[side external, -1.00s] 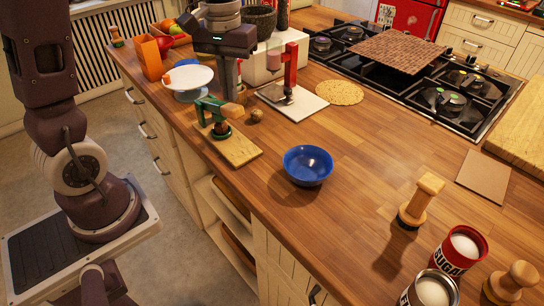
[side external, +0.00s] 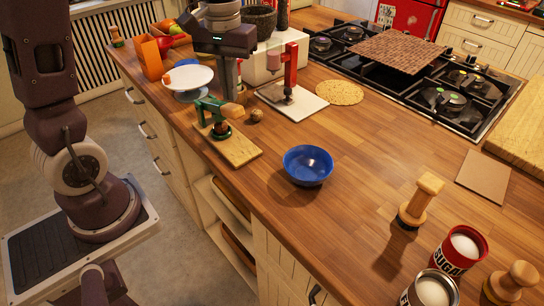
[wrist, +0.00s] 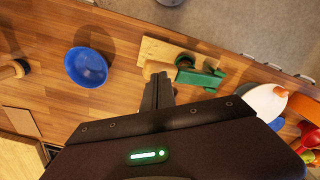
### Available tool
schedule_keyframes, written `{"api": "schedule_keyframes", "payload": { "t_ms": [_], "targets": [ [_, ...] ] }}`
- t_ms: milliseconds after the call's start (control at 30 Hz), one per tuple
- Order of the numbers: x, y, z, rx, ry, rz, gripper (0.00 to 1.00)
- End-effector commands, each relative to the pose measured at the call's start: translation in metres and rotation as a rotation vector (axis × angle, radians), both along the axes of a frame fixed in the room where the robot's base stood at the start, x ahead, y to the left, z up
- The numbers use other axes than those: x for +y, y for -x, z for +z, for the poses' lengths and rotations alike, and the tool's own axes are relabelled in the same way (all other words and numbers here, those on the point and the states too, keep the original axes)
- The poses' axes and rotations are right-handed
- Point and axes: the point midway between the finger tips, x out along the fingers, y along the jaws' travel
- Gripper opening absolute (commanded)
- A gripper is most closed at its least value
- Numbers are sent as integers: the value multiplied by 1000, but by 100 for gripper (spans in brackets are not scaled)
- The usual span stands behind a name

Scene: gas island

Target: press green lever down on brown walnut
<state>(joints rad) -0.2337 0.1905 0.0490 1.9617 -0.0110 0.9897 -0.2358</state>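The green lever (side external: 210,106) is a press with a light wooden handle (side external: 233,110), mounted on a wooden board (side external: 240,150) at the counter's left edge. A brown walnut (side external: 222,128) appears to sit under the lever, partly hidden by it. Another small brown nut-like ball (side external: 256,115) lies on the counter just right of the board. My gripper (side external: 228,88) points down beside and behind the handle. In the wrist view its fingers (wrist: 160,78) look closed together with nothing between them, their tips close to the handle (wrist: 155,68); contact cannot be told. The green lever (wrist: 205,78) shows there too.
A red lever press (side external: 290,70) on a white board stands behind to the right. A white round stand (side external: 188,78) is close on the left. A blue bowl (side external: 308,165) is to the right. The counter between bowl and hob (side external: 400,65) is mostly clear.

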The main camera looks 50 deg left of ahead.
Motion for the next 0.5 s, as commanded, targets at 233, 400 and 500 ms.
{"api": "schedule_keyframes", "payload": {
  "t_ms": [233,400,500],
  "targets": [
    [0,0,0,0,0,0,0],
    [0,0,-3,1,0,0,0],
    [0,0,-5,0,0,0,0]
  ]
}}
